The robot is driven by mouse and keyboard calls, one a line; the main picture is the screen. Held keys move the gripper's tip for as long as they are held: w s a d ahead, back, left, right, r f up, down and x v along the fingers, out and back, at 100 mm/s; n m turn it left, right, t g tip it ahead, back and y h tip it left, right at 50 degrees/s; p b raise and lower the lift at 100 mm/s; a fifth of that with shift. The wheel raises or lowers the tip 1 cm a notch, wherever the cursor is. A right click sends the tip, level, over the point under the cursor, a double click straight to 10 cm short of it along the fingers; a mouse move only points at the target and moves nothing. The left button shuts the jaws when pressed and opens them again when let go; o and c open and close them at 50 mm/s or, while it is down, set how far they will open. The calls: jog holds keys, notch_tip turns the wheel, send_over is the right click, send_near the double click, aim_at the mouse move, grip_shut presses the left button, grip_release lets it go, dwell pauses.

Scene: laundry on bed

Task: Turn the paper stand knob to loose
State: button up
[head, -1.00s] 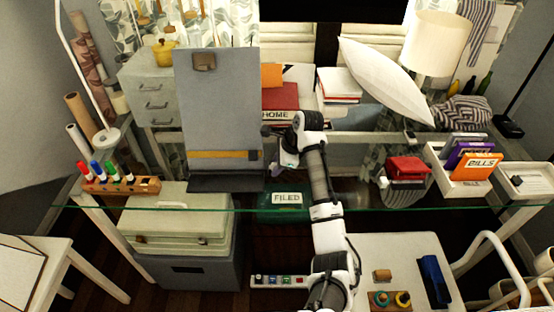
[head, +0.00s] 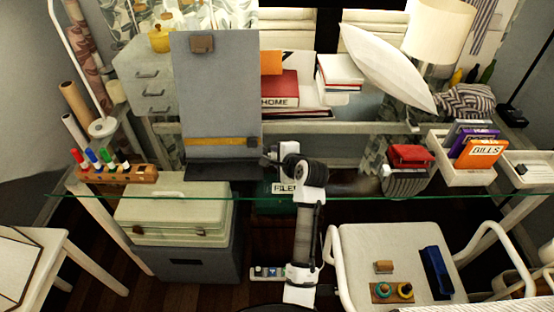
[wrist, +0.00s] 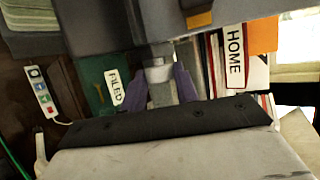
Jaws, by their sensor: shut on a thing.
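The paper stand (head: 222,95) is a tall grey board with a clip at its top and a yellow strip low down. It stands upright on the glass desk, left of centre in the head view. My gripper (wrist: 161,82) is at the stand's lower right edge. In the wrist view its two purple fingers are shut around the pale grey knob (wrist: 158,73), one on each side. The knob joins the grey stand (wrist: 110,22) above it. In the head view the knob is hidden by my wrist, and its turn angle cannot be told.
A marker rack (head: 116,174) is left of the stand on the glass desk (head: 340,195). Books (head: 281,90) lie behind.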

jog(key=shift+t+b, duration=0.45)
jog(key=shift+t, duration=0.05)
jog(key=shift+a, duration=0.1)
jog(key=o, duration=1)
jog(key=shift+c, duration=0.2)
jog(key=shift+f, duration=0.1)
jog(key=shift+s, duration=0.1)
